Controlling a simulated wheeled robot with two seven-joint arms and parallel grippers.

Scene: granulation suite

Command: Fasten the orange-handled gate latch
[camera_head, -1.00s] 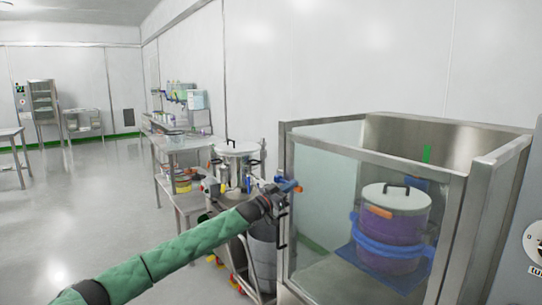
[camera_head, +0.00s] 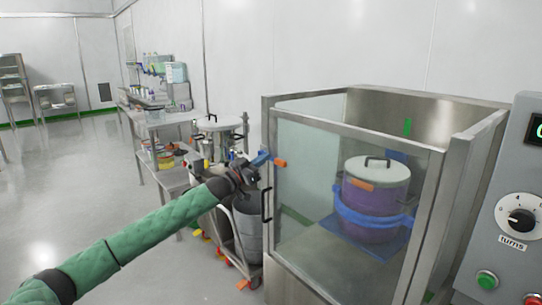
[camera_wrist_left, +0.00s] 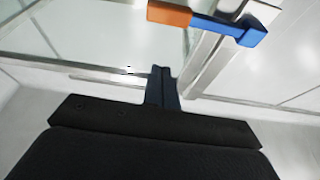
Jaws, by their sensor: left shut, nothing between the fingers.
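The gate latch has an orange handle (camera_head: 280,162) on a blue bar (camera_head: 260,158), at the left front corner of a glass-walled enclosure. In the left wrist view the orange handle (camera_wrist_left: 169,14) points left and the blue bar (camera_wrist_left: 228,28) crosses a metal post near the top edge. My left gripper (camera_head: 249,174) is shut and empty, just left of and slightly below the latch. Its fingertips (camera_wrist_left: 163,85) show below the handle, with a visible gap between. I cannot tell whether the latch is engaged. My right gripper is not in view.
The glass gate (camera_head: 315,200) has a black pull handle (camera_head: 266,204). Inside stands a purple drum (camera_head: 374,190) with a blue band. A control panel (camera_head: 515,200) stands at the right. A cart with a steel vessel (camera_head: 217,124) is behind my gripper. Open floor lies left.

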